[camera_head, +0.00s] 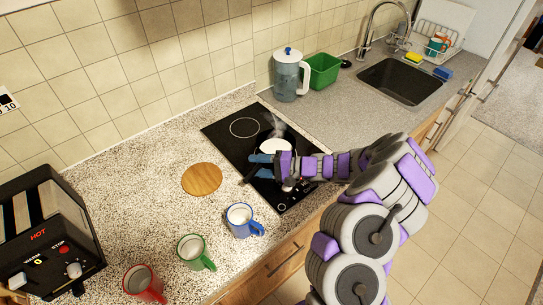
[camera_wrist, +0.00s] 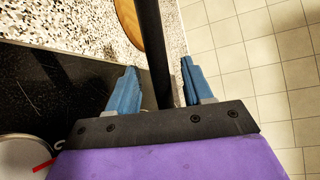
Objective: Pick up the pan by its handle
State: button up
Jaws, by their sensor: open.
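The pan (camera_head: 276,146) sits on the black cooktop with pale contents and some steam above it. Its dark handle (camera_head: 247,178) points to the lower left in the head view, with its middle hidden by my gripper. My gripper (camera_head: 258,166) is open at the handle, its blue fingers pointing left. In the wrist view a dark bar, which looks like the handle (camera_wrist: 153,45), runs between the two spread fingers (camera_wrist: 158,78). Both fingertips look apart from it, with a gap on each side. A pale round shape shows at the lower left of that view.
The cooktop (camera_head: 222,132) is set in the speckled counter. A round wooden board (camera_head: 202,179) lies left of it. Blue (camera_head: 239,218), green (camera_head: 192,249) and red (camera_head: 143,281) mugs stand in front. A pitcher (camera_head: 288,76) and green bin (camera_head: 322,71) stand behind.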

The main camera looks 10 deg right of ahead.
grip_shut()
dwell(0.4)
